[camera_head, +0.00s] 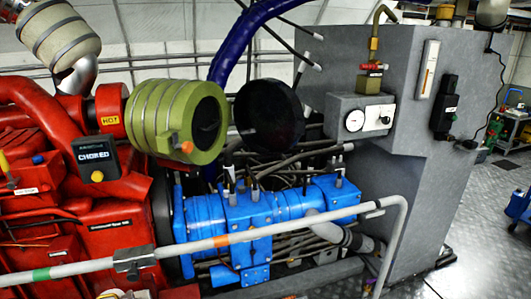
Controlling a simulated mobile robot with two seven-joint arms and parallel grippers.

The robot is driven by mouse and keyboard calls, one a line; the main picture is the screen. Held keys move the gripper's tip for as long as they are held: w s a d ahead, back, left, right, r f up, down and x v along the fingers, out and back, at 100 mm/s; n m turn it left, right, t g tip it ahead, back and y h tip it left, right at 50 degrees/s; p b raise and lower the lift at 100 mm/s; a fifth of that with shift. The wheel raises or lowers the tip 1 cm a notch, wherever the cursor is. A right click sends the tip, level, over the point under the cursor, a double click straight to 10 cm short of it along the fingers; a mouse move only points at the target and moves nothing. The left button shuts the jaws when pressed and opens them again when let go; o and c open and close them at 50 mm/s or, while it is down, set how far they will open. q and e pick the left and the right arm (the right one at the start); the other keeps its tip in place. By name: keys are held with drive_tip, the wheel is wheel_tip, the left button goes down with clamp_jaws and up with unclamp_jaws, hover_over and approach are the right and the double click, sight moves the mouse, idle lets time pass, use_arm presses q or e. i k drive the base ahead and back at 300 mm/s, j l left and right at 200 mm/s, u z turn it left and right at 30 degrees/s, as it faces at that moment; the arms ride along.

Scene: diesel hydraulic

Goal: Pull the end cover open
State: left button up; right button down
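A green ribbed canister (170,122) sits at the upper middle, beside the red engine. Its round end face (208,122) points right and shows a dark centre. A black round cover (268,115) stands just right of that face, with a narrow gap visible between them. A hinge or other link between the two cannot be made out. A small orange part (187,148) sits at the canister's lower edge. Neither of my grippers is in view.
A pale pipe rail (200,246) crosses in front, with a grey clamp (135,262). The blue hydraulic unit (265,220) lies below the cover. A thick blue hose (232,50) rises behind. A grey cabinet (430,160) stands right. Open metal floor (480,235) lies far right.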

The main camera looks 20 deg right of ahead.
sight(269, 117)
drive_tip(key=i+u, duration=0.25)
drive_tip(key=i, duration=1)
